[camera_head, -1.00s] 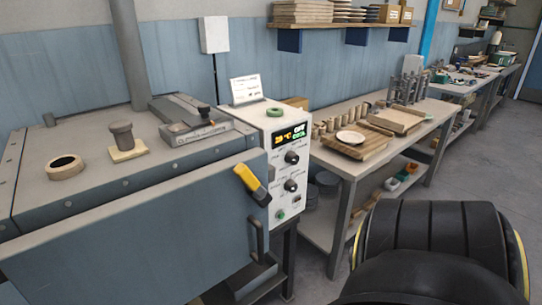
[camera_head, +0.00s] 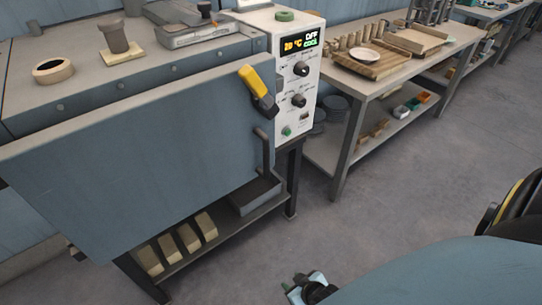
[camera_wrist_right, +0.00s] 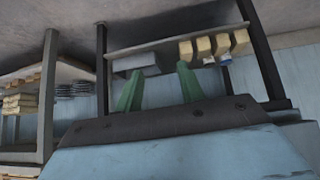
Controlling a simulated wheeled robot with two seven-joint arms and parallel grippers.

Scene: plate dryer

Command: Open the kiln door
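The kiln (camera_head: 150,75) fills the left of the head view, with its wide blue-grey door (camera_head: 150,160) along the front. I cannot tell whether the door is fully shut. A yellow-and-black latch lever (camera_head: 256,88) is at the door's upper right corner, and a dark vertical handle (camera_head: 264,152) is below it. My right gripper (camera_head: 300,287) is low at the bottom of the head view, below and right of the door, apart from the handle. In the right wrist view its green fingers (camera_wrist_right: 160,69) are spread with nothing held between them. My left gripper is not in view.
A control panel (camera_head: 298,85) stands right of the door. Under the kiln, a stand shelf (camera_head: 215,235) holds several pale bricks (camera_head: 187,237) and a grey box (camera_head: 255,194). A workbench (camera_head: 400,68) is further right. The floor (camera_head: 400,205) between is clear.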

